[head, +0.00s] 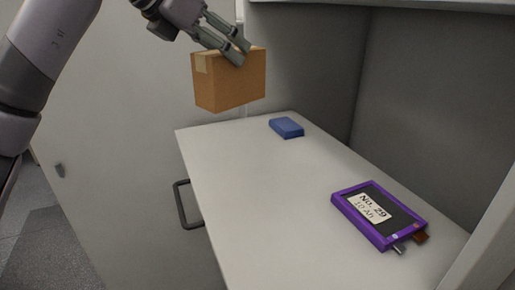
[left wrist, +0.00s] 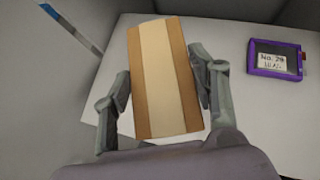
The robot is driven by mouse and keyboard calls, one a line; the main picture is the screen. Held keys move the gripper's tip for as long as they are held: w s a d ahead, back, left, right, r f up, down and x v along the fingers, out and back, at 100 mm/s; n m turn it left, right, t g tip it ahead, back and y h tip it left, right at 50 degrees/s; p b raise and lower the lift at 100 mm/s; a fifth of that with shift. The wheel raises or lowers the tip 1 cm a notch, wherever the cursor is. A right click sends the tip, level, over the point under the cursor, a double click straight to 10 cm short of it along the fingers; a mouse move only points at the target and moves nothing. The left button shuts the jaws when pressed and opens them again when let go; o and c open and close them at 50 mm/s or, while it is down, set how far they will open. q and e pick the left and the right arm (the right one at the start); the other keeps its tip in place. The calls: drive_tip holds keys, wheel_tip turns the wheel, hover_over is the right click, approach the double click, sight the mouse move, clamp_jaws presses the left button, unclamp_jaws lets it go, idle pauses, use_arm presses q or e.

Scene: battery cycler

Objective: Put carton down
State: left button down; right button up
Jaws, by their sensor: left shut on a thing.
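A brown cardboard carton (head: 230,82) with a tan tape strip is held in the air above the far left end of the white shelf surface (head: 240,185). My left gripper (head: 241,52) is shut on the carton, gripping it from above. In the left wrist view the carton (left wrist: 164,80) sits between the two fingers (left wrist: 162,90), tape side toward the camera. The carton is apart from the surface. My right gripper is in neither view.
A purple-framed battery (head: 379,213) labelled No. 29 lies at the near right of the surface. A small blue block (head: 286,127) lies at the back. The left and middle surface is clear. Grey walls enclose the right and back. A dark handle (head: 187,205) sticks out at the left front.

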use_arm(q)
wheel_tip(320, 180, down, 17)
drive_tip(key=p, duration=0.2)
drive_tip(key=shift+f, duration=0.15)
drive_tip(key=shift+a, duration=0.1)
drive_tip(key=shift+f, duration=0.2)
drive_tip(key=c, duration=0.6)
unclamp_jaws()
